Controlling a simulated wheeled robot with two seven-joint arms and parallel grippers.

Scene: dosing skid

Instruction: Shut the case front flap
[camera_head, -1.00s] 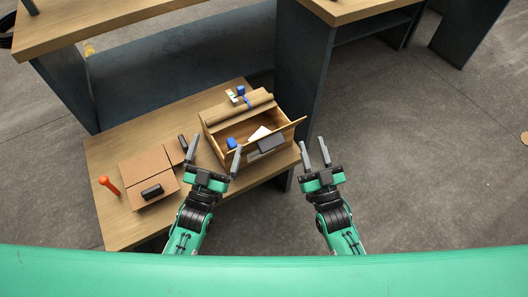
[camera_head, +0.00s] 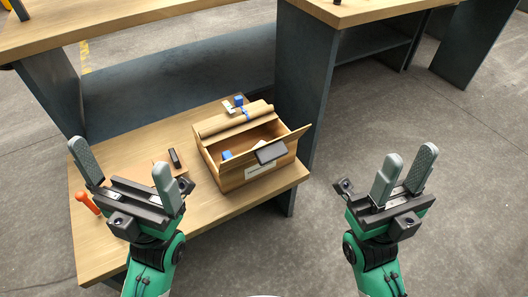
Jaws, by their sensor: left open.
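The case (camera_head: 232,178) is a tan open-topped box on the low wooden table. Its front flap (camera_head: 296,136) stands out from the front top edge, tilted outward and open. A dark grey block-like piece (camera_head: 271,151) sits on the flap. Inside the case a blue item (camera_head: 227,155) shows in part; the rest of the inside is partly hidden. My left gripper (camera_head: 118,155) is open and empty, left of the case and apart from it. My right gripper (camera_head: 410,152) is open and empty, well to the right of the case, over the floor side.
A rolled brown piece (camera_head: 235,120) lies along the case's back, with small blue and white items (camera_head: 238,102) behind it. A dark block (camera_head: 175,158) and an orange tool (camera_head: 88,202) lie on the table (camera_head: 215,210). A dark cabinet panel (camera_head: 305,80) rises behind right.

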